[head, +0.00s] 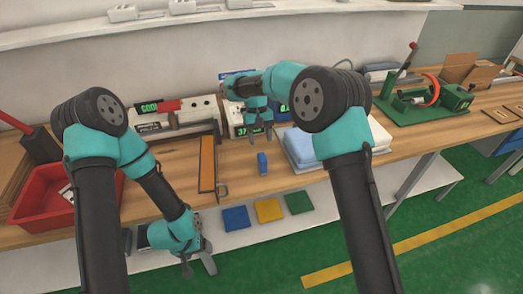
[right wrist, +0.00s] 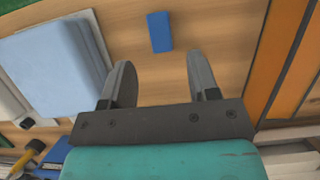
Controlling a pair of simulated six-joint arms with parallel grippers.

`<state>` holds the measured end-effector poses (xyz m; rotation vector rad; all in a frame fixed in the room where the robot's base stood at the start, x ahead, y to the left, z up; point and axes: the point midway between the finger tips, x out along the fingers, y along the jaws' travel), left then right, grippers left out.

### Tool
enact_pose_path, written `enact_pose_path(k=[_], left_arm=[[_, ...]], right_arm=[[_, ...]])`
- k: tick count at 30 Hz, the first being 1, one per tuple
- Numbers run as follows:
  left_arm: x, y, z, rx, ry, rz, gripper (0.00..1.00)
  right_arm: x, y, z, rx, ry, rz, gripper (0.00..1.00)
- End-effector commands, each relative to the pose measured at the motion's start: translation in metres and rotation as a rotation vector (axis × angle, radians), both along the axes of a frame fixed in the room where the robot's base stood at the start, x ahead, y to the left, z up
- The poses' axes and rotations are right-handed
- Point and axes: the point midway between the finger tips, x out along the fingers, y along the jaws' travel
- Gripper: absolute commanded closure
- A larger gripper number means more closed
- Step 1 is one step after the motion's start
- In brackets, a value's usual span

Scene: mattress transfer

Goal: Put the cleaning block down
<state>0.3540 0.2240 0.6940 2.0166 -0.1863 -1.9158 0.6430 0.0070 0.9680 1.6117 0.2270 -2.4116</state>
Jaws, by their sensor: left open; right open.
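The cleaning block (head: 262,164) is a small blue block standing on the wooden table, near the front edge in the head view. It also shows in the right wrist view (right wrist: 159,32), beyond the fingertips and apart from them. My right gripper (head: 258,136) is open and empty above the table, just behind the block in the head view; its two spread fingers also show in the right wrist view (right wrist: 162,78). My left gripper (head: 198,268) hangs low in front of the table edge, away from the block, with nothing seen in it.
A light blue mattress-like pad (head: 304,142) lies on white layers right of the block. An orange strip in a dark frame (head: 207,164) lies left of it. A red bin (head: 42,212) stands far left, and a green vise-like machine (head: 425,100) back right. Bare wood surrounds the block.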

Motion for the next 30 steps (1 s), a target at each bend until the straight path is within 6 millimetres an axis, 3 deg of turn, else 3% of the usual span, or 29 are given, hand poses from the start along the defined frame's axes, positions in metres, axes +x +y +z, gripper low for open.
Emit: enact_pose_path(k=[8,30], left_arm=[[0.0,0.0,0.0,0.0,0.0,0.0,0.22],[0.0,0.0,0.0,0.0,0.0,0.0,0.22]], right_arm=[[0.009,0.003,0.022,0.0,0.0,-0.001,0.45],[0.009,0.001,0.02,0.007,-0.01,-0.002,0.45]])
